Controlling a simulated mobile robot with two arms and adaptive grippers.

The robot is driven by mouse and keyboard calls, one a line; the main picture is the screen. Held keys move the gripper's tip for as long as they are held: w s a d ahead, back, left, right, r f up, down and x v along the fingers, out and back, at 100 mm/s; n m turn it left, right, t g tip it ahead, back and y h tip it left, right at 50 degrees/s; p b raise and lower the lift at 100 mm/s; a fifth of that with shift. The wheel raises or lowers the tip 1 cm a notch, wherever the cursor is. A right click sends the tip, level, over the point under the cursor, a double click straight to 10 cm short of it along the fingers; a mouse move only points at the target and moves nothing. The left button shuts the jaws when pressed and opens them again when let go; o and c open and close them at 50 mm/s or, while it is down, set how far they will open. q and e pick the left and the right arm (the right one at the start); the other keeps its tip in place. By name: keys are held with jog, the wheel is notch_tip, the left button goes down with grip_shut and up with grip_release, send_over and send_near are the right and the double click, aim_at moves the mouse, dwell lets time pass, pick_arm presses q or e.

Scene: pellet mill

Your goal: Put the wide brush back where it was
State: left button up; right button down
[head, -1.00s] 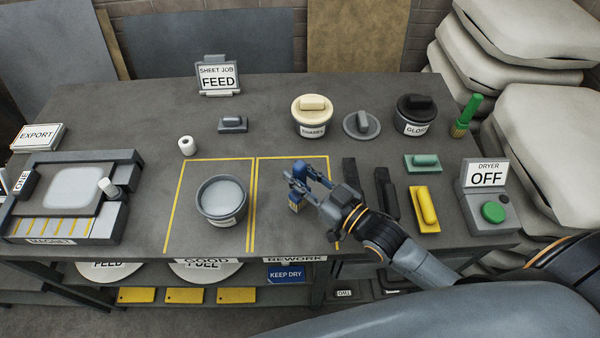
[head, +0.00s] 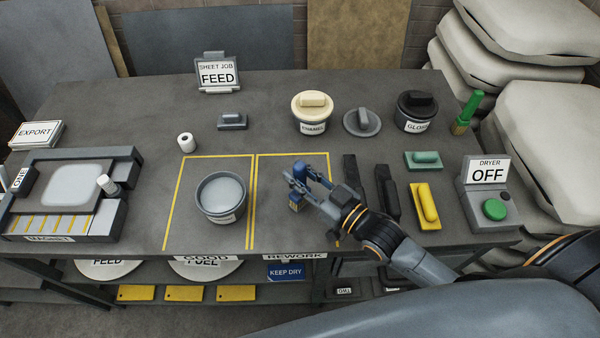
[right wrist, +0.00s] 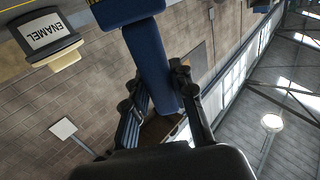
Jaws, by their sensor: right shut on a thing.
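My right gripper (head: 301,182) is shut on a blue brush (head: 296,203), taken here for the wide brush. The brush is held roughly upright, with its pale bristle end down, over the right yellow-outlined area of the table. The fingers partly hide it, and whether its bristles touch the tabletop is unclear. In the right wrist view, the blue handle (right wrist: 150,65) runs between the two fingers (right wrist: 160,98). A green brush (head: 468,110) stands upright at the table's right edge. My left gripper is out of view.
A grey tub (head: 221,198) stands in the left outlined area. ENAMEL (head: 313,128) and GLOSS (head: 413,126) pots stand behind. Dark strips (head: 387,190), a yellow float (head: 426,208) and the DRYER box (head: 482,190) lie to the right. Bare tabletop (head: 275,105) lies behind the outlines.

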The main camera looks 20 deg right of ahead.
jog(key=c, duration=1)
grip_release()
jog(key=shift+c, duration=0.2)
jog(key=o, duration=1)
jog(key=shift+o, duration=0.2)
jog(key=shift+s, duration=0.1)
jog(key=p+v, duration=0.2)
jog(key=v, duration=0.7)
jog(key=shift+p, duration=0.3)
